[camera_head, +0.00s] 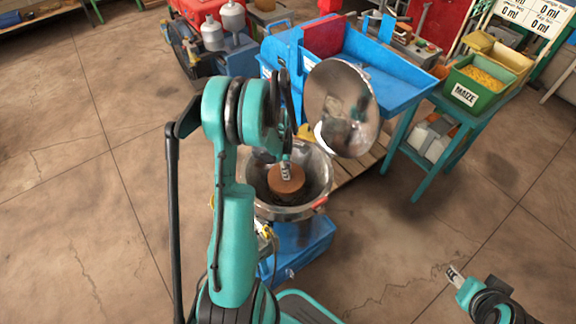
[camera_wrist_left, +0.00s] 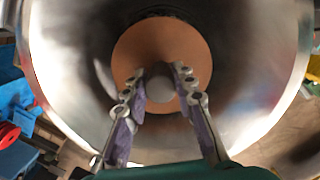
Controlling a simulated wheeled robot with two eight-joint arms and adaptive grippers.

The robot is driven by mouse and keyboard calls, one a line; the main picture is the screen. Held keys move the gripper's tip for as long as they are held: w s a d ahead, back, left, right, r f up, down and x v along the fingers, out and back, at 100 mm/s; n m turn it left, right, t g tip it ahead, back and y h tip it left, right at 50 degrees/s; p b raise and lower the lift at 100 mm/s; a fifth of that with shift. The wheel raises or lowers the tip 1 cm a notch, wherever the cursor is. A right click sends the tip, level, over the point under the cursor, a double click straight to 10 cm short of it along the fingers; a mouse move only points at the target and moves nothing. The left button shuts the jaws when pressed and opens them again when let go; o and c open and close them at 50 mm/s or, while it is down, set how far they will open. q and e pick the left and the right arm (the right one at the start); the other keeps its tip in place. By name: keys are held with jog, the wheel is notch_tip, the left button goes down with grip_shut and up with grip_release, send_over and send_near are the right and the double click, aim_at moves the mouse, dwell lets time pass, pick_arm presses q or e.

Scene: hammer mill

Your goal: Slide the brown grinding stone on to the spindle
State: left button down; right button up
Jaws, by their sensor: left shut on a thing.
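The brown grinding stone (camera_head: 287,180) is a round disc inside the steel mill bowl (camera_head: 318,172). In the left wrist view the stone (camera_wrist_left: 195,45) faces me, with a round grey hub (camera_wrist_left: 160,90) at its middle. My left gripper (camera_head: 285,165) reaches into the bowl from above. In the wrist view its fingertips (camera_wrist_left: 160,73) are at both sides of the hub, shut on the stone by its middle. The spindle cannot be told apart from the hub, and whether the stone sits on it is hidden. My right gripper (camera_head: 455,273) is at the lower right, away from the mill.
The shiny round lid (camera_head: 340,105) stands tilted up behind the bowl. A blue hopper (camera_head: 385,75) is behind it. A green bin of maize (camera_head: 478,85) stands on a teal table (camera_head: 425,150) at the right. The floor at right front is clear.

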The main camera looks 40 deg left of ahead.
aim_at(287, 184)
pick_arm(q)
jog(key=shift+f, duration=0.25)
dwell(0.3)
jog(key=shift+d+f+b, duration=0.1)
jog(key=shift+b, duration=0.2)
notch_tip(287, 184, down, 3)
jog(key=b, duration=0.2)
jog(key=shift+f+b, duration=0.15)
jog(key=shift+b, duration=0.15)
jog(key=shift+f+b, duration=0.3)
jog(key=shift+f, duration=0.8)
jog(key=shift+f, duration=1.8)
jog(key=c, duration=1.2)
grip_release()
jog(key=shift+o, duration=0.2)
jog(key=shift+f, duration=0.1)
